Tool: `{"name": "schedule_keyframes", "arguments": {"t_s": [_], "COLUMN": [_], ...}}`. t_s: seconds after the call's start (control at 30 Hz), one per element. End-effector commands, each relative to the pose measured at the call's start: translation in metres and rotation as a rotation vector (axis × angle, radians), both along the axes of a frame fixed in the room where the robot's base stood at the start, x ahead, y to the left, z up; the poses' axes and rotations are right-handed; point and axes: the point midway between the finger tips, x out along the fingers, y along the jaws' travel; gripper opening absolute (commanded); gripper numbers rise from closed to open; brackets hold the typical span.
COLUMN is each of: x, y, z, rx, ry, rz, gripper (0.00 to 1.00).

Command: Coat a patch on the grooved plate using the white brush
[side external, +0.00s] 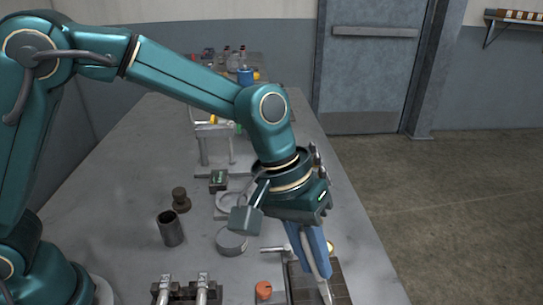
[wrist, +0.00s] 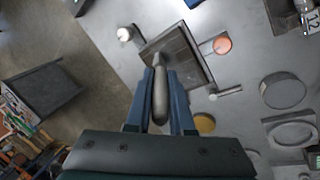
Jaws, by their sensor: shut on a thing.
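My gripper (side external: 317,262) points down over the front right part of the bench, and its blue fingers are shut on the white brush (side external: 322,284). In the wrist view the brush (wrist: 160,98) looks greyish and lies between the fingers (wrist: 161,76), its tip pointing away from the gripper. The grooved plate (side external: 338,281) is a dark, flat plate below the brush tip. In the wrist view the plate (wrist: 191,66) lies ahead, with the tip over its nearer left part. I cannot tell whether the bristles touch it. No coated patch can be made out.
An orange round piece (side external: 264,289) and a small metal handle (side external: 273,249) sit left of the plate. A yellow disc (wrist: 204,123) lies close to the fingers. A grey round tin (side external: 231,243) and a dark cup (side external: 170,229) stand further left. The bench's right edge is near.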

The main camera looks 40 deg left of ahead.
Motion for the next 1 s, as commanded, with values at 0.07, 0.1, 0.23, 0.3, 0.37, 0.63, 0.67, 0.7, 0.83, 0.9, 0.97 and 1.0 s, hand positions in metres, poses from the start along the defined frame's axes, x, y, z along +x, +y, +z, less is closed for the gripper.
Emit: {"name": "schedule_keyframes", "arguments": {"t_s": [0.07,0.1,0.23,0.3,0.37,0.63,0.67,0.7,0.83,0.9,0.97,1.0], "x": [-0.006,-0.008,-0.015,-0.018,-0.02,-0.013,-0.011,-0.01,-0.008,-0.005,-0.001,0.001], "y": [-0.005,-0.008,-0.016,-0.018,-0.02,-0.028,-0.03,-0.031,-0.031,-0.028,-0.025,-0.022], "z": [0.0,0.0,0.001,0.002,0.002,0.001,0.001,0.001,0.001,0.001,0.001,0.001], "rx": [0.001,0.0,-0.001,-0.001,-0.001,-0.002,-0.002,-0.001,-0.001,-0.002,-0.002,-0.002], "ry": [0.001,0.0,-0.002,-0.002,-0.002,-0.003,-0.003,-0.003,-0.003,-0.003,-0.003,-0.004], "rz": [-0.003,-0.004,-0.003,-0.002,-0.002,0.0,0.0,0.0,0.002,0.003,0.005,0.005], "gripper": [0.0,0.0,0.0,0.0,0.0,0.0,0.0,0.0,0.0,0.0,0.0,0.0]}}
